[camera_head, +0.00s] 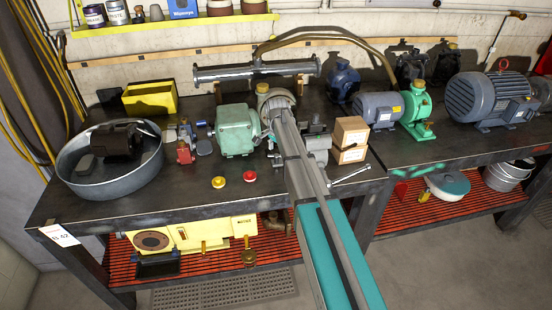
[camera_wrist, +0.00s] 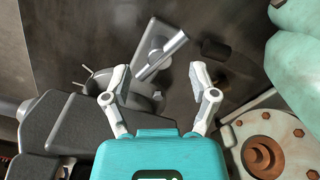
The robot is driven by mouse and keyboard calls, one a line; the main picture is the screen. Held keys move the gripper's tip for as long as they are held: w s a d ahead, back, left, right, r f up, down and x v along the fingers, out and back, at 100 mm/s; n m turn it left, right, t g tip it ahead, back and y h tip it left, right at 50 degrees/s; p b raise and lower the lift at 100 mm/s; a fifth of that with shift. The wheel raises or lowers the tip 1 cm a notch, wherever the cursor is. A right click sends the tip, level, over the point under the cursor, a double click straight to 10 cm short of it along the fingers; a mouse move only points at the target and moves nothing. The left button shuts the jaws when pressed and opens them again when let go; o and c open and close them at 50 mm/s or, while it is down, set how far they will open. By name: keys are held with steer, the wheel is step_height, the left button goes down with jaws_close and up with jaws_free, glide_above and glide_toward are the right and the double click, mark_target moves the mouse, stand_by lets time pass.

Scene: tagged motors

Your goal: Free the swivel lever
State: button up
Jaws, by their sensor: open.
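In the wrist view, my gripper (camera_wrist: 159,86) is open, with its two fingers apart and nothing held between them. A short silver bar (camera_wrist: 162,57), which looks like the swivel lever, lies tilted just beyond the fingertips, between them in the picture. It sits by a grey metal part on the dark bench; whether a finger touches it I cannot tell. A grey vise-like body (camera_wrist: 62,128) fills the left side. In the head view, my arm hides the gripper and the lever. The grey vise (camera_head: 317,142) shows right of my arm, with a silver handle (camera_head: 350,175) at the bench's front.
A green motor housing (camera_head: 235,130) stands close left of my arm. A bolted flange (camera_wrist: 275,150) and a dark cylinder (camera_wrist: 215,49) lie near my right finger. Bare bench (camera_head: 115,200) shows at front left.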

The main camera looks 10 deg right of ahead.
steer(key=shift+f+b, duration=0.65)
steer(key=shift+f, duration=0.25)
jaws_close()
